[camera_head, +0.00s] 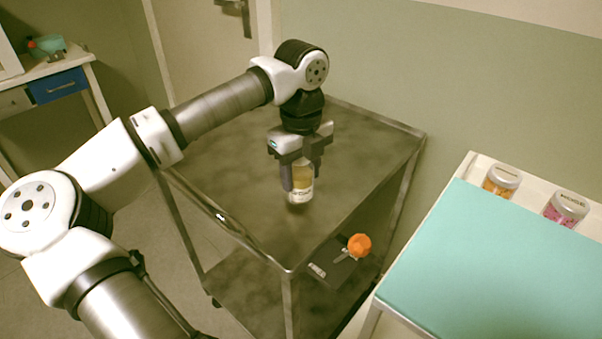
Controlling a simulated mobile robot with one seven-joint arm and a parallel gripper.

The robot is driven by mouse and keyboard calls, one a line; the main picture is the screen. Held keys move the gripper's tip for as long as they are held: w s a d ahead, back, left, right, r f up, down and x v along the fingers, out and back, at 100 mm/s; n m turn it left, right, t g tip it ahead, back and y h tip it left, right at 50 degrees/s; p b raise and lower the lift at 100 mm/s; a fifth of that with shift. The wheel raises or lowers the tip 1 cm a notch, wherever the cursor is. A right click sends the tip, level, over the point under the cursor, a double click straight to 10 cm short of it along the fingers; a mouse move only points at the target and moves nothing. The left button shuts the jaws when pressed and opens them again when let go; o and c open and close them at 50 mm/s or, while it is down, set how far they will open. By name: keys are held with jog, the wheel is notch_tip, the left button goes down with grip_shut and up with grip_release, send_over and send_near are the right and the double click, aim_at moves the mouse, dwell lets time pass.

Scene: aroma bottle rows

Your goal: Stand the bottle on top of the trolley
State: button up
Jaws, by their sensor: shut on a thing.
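The trolley (245,195) is a dark, mottled metal cart with a flat top and a lower shelf. My gripper (302,180) points straight down over the middle of the trolley top and is shut on the bottle (301,192). The bottle is small and clear with yellowish contents and a pale label, and it is upright. Its upper part is hidden between the fingers. I cannot tell whether its base touches the trolley top or is slightly above it.
A teal-topped table (490,265) at the right holds an orange jar (502,181) and a pink jar (566,208). An orange knob (359,245) sits by the trolley's lower shelf. A desk with a blue drawer (57,86) stands far left. The trolley top around the bottle is clear.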

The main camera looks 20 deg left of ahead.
jog(key=shift+f, duration=0.15)
jog(key=o, duration=0.7)
jog(key=shift+f, duration=0.1)
jog(key=shift+c, duration=0.2)
jog(key=o, duration=0.5)
jog(key=shift+c, duration=0.2)
notch_tip(320, 180, up, 12)
jog(key=shift+r, duration=0.25)
